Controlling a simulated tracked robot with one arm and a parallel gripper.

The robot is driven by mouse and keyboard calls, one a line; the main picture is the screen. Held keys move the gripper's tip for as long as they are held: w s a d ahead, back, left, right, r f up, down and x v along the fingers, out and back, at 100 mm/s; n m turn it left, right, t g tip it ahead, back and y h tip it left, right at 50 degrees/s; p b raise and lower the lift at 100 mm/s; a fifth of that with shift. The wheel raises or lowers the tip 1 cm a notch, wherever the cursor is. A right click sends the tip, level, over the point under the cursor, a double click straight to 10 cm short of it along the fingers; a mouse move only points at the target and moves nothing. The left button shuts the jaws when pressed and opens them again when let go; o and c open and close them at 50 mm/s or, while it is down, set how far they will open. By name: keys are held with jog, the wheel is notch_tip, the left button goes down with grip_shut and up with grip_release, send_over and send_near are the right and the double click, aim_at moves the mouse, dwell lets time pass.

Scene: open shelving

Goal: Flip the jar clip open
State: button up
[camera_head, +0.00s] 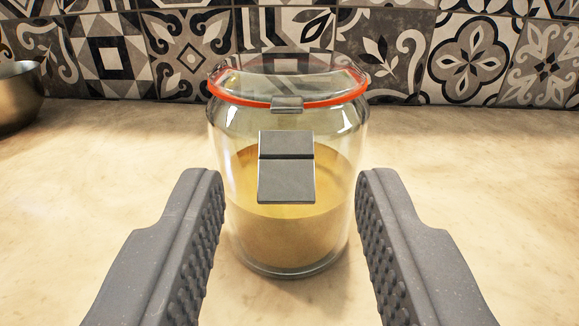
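A glass jar (290,235) with a tan filling stands upright on the counter in the middle of the view. Its glass lid (290,82) sits on top with an orange-red seal (235,99) around the rim. A grey metal clip (286,182) is on the jar's front, and a small metal catch (287,104) is at the lid's front edge above it. My gripper (290,195) is open and empty, with one ridged finger on each side of the jar's front. No contact between the fingers and the clip shows.
A metal bowl (18,98) is at the far left edge. A patterned tile wall (400,45) stands behind.

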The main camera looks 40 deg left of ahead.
jog(key=shift+a, duration=0.1)
grip_shut()
jog(key=shift+f, duration=0.1)
jog(key=shift+s+f+t+y+b, duration=0.1)
jog(key=shift+f+t+y+b, duration=0.65)
jog(key=shift+t+y, duration=0.3)
jog(key=shift+f+t+y+b, duration=0.65)
jog(key=shift+f+t+y, duration=0.1)
jog(key=shift+t+y, duration=0.25)
